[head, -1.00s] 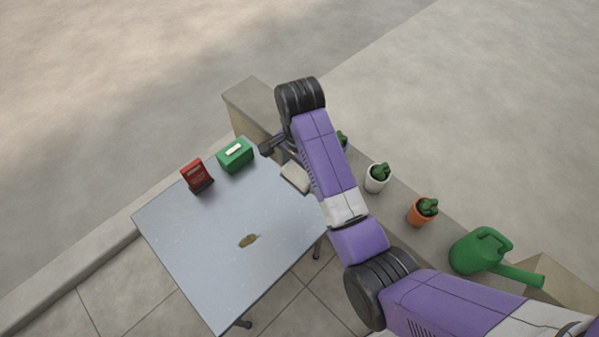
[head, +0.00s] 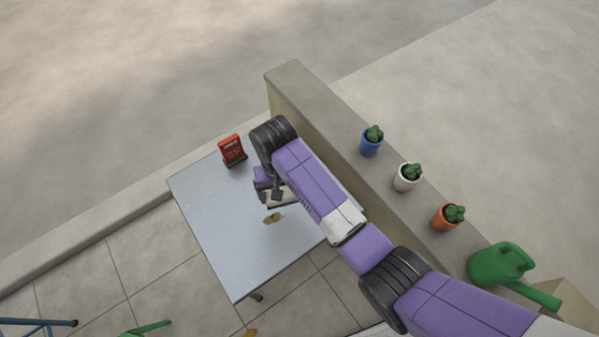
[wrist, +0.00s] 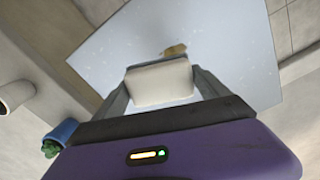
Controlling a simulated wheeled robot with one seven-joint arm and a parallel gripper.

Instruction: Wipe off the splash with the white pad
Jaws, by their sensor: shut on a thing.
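The splash (head: 273,217) is a small brown-yellow patch on the light grey-blue table (head: 215,215), right of the table's middle in the head view. It also shows in the wrist view (wrist: 175,50), just beyond the pad. My gripper (head: 272,190) is shut on the white pad (wrist: 160,84), which sits between its two fingers. In the head view the pad (head: 284,197) is partly hidden by my arm and lies close to the splash, on its far side. I cannot tell whether the pad touches the table.
A red box-like holder (head: 232,150) stands at the table's far edge. A wall beside the table carries blue (head: 371,146), white (head: 406,177) and orange (head: 447,216) cactus pots and a green watering can (head: 500,265). The table's left part is clear.

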